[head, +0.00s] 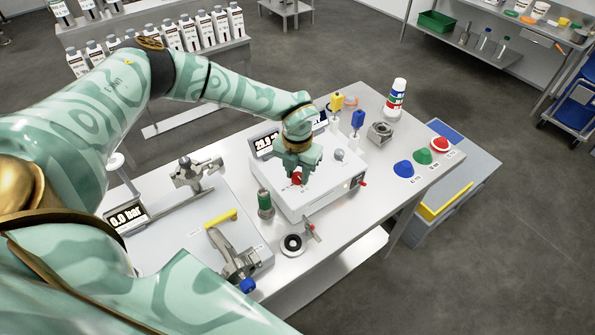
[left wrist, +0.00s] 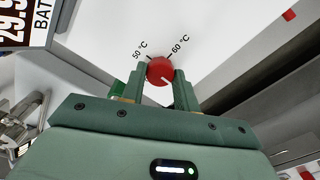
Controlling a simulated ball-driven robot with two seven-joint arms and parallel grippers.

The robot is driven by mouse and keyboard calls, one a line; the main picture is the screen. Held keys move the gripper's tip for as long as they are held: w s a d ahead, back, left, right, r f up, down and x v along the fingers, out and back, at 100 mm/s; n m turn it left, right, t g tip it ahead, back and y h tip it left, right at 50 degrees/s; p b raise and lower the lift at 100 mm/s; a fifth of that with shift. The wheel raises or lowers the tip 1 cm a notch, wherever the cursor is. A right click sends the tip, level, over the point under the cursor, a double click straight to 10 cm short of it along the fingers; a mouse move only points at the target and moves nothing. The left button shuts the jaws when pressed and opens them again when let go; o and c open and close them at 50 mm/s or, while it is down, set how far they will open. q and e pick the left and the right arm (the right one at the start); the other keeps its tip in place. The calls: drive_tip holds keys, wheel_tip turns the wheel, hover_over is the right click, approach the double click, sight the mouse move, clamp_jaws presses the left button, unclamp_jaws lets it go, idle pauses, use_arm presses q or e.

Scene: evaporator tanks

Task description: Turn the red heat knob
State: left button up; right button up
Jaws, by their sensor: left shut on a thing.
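The red heat knob (head: 297,178) is on the top of a white box-shaped unit (head: 318,200) on the table. In the left wrist view, the red knob (left wrist: 160,70) sits between marks reading 50 °C and 60 °C, and its white pointer line faces down toward my gripper. My left gripper (head: 297,168) reaches down over the unit, and in the left wrist view its two green fingers (left wrist: 160,88) are shut on the knob from both sides. A display on the unit (head: 265,144) is partly readable. My right gripper is not in view.
A green cylinder (head: 265,204) and a round white flanged part (head: 292,244) stand close to the unit. A yellow-handled and a blue-handled valve (head: 357,122) stand behind it. A 0.0 bar display (head: 127,217) is at left.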

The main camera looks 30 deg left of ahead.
use_arm(q)
drive_tip(key=m+p, duration=0.2)
drive_tip(key=m, duration=0.2)
drive_tip(key=shift+r+p, duration=0.2)
drive_tip(key=shift+p, duration=0.2)
drive_tip(key=m+p, duration=0.2)
drive_tip(key=m, duration=0.3)
drive_tip(key=shift+m, duration=0.3)
drive_tip(key=m, duration=0.3)
drive_tip(key=shift+w+f+m+p, duration=0.1)
drive_tip(key=shift+m+p, duration=0.3)
drive_tip(key=shift+m, duration=2.2)
drive_tip(key=o, duration=1)
drive_tip(key=shift+c, duration=0.2)
